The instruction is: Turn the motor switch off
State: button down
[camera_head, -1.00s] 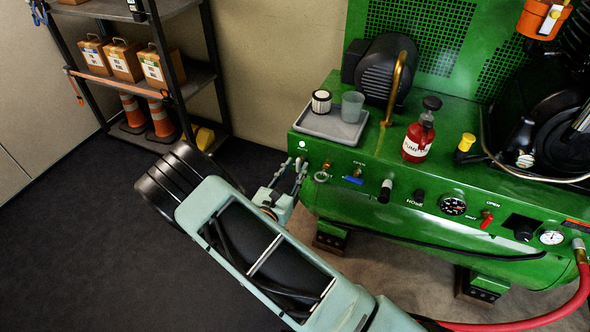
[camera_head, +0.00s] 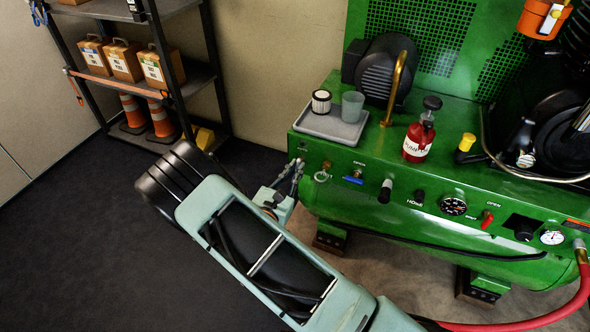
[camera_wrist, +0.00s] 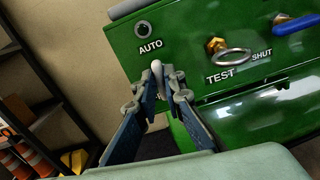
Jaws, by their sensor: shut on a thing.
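The motor switch shows in the wrist view as a pale rounded lever (camera_wrist: 155,70) on the green panel, below the AUTO label. My gripper (camera_wrist: 158,76) is shut on this lever, with a fingertip on each side of it. A round indicator (camera_wrist: 143,28) above the AUTO label looks dark. In the head view my gripper (camera_head: 297,166) is at the left end of the panel and hides the lever. A label below the lever is mostly covered by my fingers.
Right of the switch are a brass TEST valve with a ring (camera_wrist: 232,57) and a blue-handled valve (camera_head: 353,180). A grey tray (camera_head: 330,127) with a filter and cup sits above. A red bottle (camera_head: 419,140) stands farther right. A shelf (camera_head: 180,88) is at left.

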jog(key=shift+s+d+f+m+b, duration=0.15)
jog(key=shift+m+b, duration=2)
jog(key=shift+m, duration=2)
jog(key=shift+w+d+f+m+b, duration=0.15)
jog(key=shift+m+b, duration=2)
jog(key=shift+m, duration=2)
jog(key=shift+s+a, duration=0.1)
jog(key=c, duration=2)
grip_release()
